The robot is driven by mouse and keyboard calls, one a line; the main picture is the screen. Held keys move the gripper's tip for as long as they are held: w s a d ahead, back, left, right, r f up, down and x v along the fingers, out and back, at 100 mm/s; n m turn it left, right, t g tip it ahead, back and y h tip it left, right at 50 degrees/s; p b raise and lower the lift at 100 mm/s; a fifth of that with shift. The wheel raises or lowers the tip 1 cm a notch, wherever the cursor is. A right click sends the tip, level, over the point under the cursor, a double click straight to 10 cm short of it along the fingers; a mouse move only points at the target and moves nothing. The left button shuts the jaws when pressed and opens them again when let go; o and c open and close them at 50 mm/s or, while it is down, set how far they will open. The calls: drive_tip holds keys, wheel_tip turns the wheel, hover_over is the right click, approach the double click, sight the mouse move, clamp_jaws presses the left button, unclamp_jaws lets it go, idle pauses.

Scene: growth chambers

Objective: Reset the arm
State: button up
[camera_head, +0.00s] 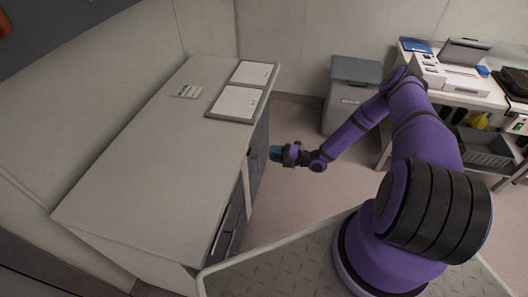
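My purple arm reaches from the lower right toward the middle of the picture, bent at its elbow. My gripper (278,153) is at its end, to the right of the cabinet's front edge and below the level of its top. The fingers are too small to tell open from shut.
A long pale cabinet (150,165) with dark drawer fronts stands at left, with two white panels (237,102) on top. A grey bin (350,95) stands behind my arm. A cluttered desk (460,92) is at right. Floor between is clear.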

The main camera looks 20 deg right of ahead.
drive_tip(key=shift+v, duration=0.95)
